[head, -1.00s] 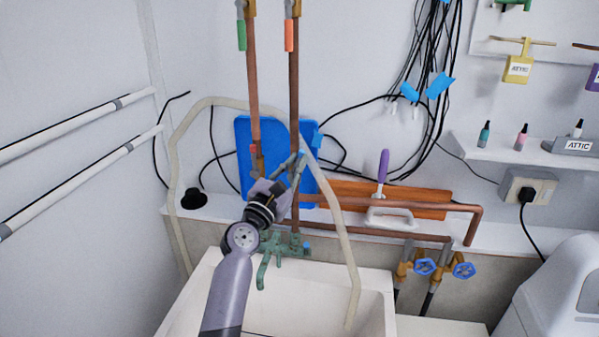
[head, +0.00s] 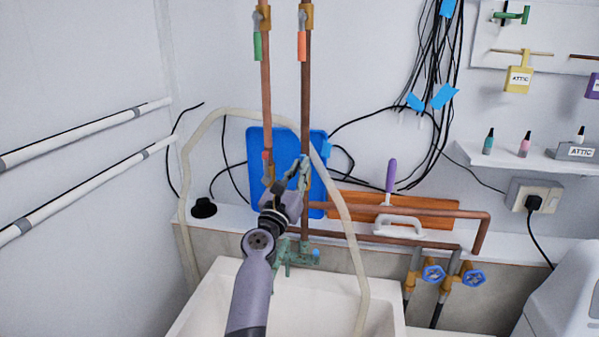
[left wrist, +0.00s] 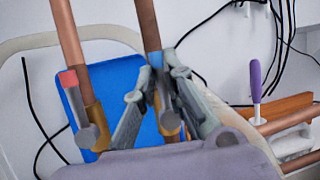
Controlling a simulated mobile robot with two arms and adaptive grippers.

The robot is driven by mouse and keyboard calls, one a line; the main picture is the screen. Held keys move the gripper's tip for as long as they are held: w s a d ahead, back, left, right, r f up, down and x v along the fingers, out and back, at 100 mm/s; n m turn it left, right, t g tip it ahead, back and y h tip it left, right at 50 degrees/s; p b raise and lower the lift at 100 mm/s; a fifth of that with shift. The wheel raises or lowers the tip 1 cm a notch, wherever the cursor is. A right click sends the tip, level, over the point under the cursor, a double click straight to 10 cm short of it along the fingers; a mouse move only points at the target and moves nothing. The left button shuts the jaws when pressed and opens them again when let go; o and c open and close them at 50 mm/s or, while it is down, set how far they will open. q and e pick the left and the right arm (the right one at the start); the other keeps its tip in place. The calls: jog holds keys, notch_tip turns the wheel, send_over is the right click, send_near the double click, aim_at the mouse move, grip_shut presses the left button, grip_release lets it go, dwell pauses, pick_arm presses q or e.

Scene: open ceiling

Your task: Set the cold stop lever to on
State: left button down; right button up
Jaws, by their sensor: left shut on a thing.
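Two copper pipes run down the wall, each with a brass stop valve low down. The left valve's lever has a red tip (head: 267,155), which also shows in the left wrist view (left wrist: 68,78). The right pipe's brass valve (left wrist: 168,121) has a blue-tipped lever (left wrist: 155,60), the cold stop lever. My left gripper (head: 301,163) is at this right valve. In the left wrist view its fingers (left wrist: 158,70) are shut on the blue-tipped lever and hide much of it. The lever looks roughly upright along the pipe. My right gripper is out of view.
A blue board (head: 259,140) leans on the wall behind the pipes. A green tap (head: 298,256) and a pale hose (head: 345,205) are close below and beside my arm, over the white sink (head: 212,290). Higher up hang green (head: 257,46) and orange (head: 302,46) levers.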

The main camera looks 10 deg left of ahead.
pick_arm(q)
jog(key=shift+f, duration=0.1)
jog(key=c, duration=1.7)
grip_release()
jog(key=shift+o, duration=0.2)
